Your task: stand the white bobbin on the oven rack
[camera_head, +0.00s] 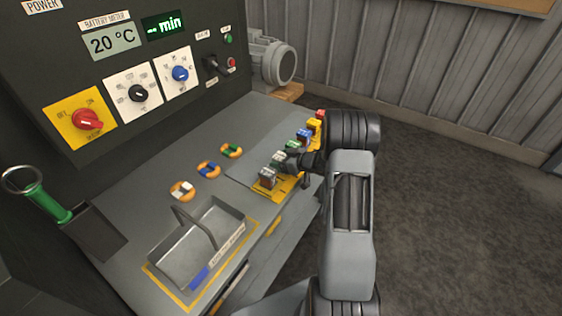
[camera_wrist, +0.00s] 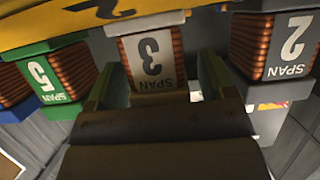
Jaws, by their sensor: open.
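A green bobbin (camera_wrist: 58,75) and a grey bobbin (camera_wrist: 278,50) flank the white one closely. Blue (camera_head: 304,135), yellow (camera_head: 314,125) and red (camera_head: 320,114) bobbins continue the row. A control panel (camera_head: 150,75) stands behind.

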